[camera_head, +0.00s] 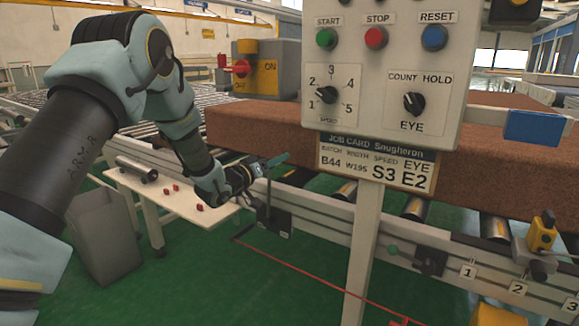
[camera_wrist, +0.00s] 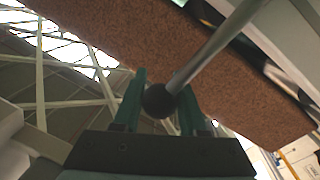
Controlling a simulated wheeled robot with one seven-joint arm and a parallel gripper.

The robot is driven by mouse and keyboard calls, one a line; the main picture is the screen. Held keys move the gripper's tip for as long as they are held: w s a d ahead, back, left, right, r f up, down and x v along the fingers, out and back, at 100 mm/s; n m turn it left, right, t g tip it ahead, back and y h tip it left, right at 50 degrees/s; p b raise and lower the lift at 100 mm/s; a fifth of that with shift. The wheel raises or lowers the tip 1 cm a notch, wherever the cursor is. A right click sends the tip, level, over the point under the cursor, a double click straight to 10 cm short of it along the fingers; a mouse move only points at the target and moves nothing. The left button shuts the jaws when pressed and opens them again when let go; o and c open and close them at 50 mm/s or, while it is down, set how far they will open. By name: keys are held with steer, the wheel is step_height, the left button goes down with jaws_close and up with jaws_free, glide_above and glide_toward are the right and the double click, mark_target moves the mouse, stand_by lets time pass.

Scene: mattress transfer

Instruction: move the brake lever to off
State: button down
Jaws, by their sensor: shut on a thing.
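My gripper (camera_head: 272,161) is at the rail side of the conveyor, left of the control panel. In the wrist view its green fingers (camera_wrist: 160,88) are shut on a black ball knob (camera_wrist: 160,101) at the end of a metal lever rod (camera_wrist: 215,42). In the head view the lever rod (camera_head: 268,198) stands roughly upright from a dark plate (camera_head: 275,222) on the rail; its knob is hidden at the fingers. I cannot read any marking at this lever that shows its on or off position.
The control panel (camera_head: 460,80) and its post (camera_head: 364,240) stand right of my gripper. A brown mattress (camera_head: 250,127) lies on the rollers behind. A white side table (camera_head: 165,185) with small red pieces and a grey bin (camera_head: 103,235) are at left. Green floor is open in front.

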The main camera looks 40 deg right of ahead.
steer(key=w+n, duration=0.1)
steer(key=w, duration=0.1)
steer(key=w+a+n, duration=0.1)
steer(key=w+n, duration=0.1)
steer(key=w, duration=0.1)
steer(key=w+a+f+n, duration=0.1)
steer(key=w, duration=0.2)
steer(key=shift+n, duration=0.4)
steer(key=shift+w+a+f+n+t, duration=0.2)
steer(key=shift+w+n, duration=0.2)
steer(key=shift+w, duration=0.1)
steer(key=shift+w+a+f+n+t, duration=0.15)
steer(key=shift+w+f+n+t, duration=0.05)
steer(key=shift+w+n, duration=0.25)
steer(key=shift+w, duration=0.15)
steer(key=shift+c, duration=2.2)
jaws_free()
steer(key=v, duration=1)
steer(key=shift+a+f+b, duration=0.3)
steer(key=shift+a+b, duration=0.1)
